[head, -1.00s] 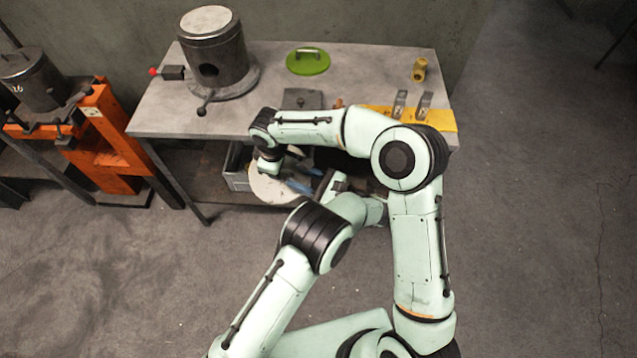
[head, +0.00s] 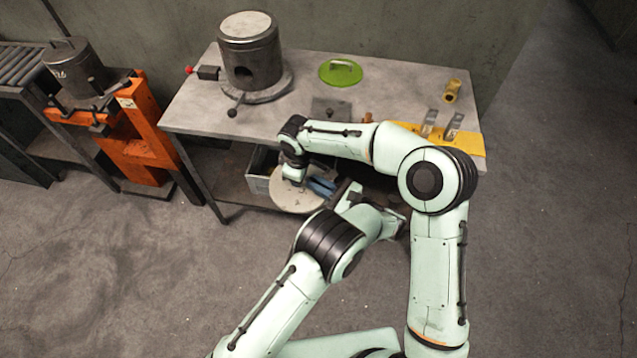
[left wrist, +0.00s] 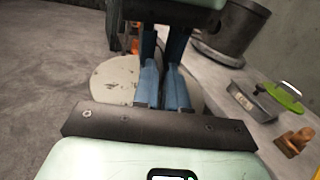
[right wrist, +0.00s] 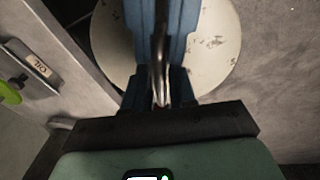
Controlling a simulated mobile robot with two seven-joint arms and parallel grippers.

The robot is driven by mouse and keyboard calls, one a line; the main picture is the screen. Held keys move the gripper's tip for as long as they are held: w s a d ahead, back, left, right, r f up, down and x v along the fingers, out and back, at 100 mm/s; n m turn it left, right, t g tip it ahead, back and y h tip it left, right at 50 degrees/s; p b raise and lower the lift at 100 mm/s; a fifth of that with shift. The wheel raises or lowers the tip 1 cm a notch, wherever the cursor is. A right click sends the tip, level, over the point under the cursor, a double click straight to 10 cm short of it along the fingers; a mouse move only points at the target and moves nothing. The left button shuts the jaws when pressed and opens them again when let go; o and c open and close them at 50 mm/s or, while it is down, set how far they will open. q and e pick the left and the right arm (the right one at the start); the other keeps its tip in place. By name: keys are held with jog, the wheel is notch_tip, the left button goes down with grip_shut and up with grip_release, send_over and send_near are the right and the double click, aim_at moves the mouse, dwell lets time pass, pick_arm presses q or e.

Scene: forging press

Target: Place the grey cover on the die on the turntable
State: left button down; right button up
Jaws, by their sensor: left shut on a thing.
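The grey cover (head: 292,202) is a pale round disc with a bent metal handle (right wrist: 160,60), held in front of the table. My left gripper (head: 320,187), with blue fingers, is shut on its handle; the disc also shows in the left wrist view (left wrist: 112,82). My right gripper (right wrist: 162,95) has its blue fingers close on either side of the same handle; in the head view its fingers are mostly hidden. A dark metal cylinder (head: 247,50), seemingly the die, stands upright on a round base (head: 275,92), seemingly the turntable, at the table's back left. Its top is pale and round.
The grey table (head: 205,112) carries a green lid (head: 340,72), a dark tin (head: 331,109), a brass piece (head: 452,90) and a yellow mat (head: 470,140). A grey bin (head: 258,172) sits below. An orange stand (head: 140,130) is at left. The front floor is open.

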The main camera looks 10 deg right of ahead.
pick_arm(q)
jog(key=shift+r, duration=0.1)
pick_arm(e)
jog(key=shift+o, duration=1.3)
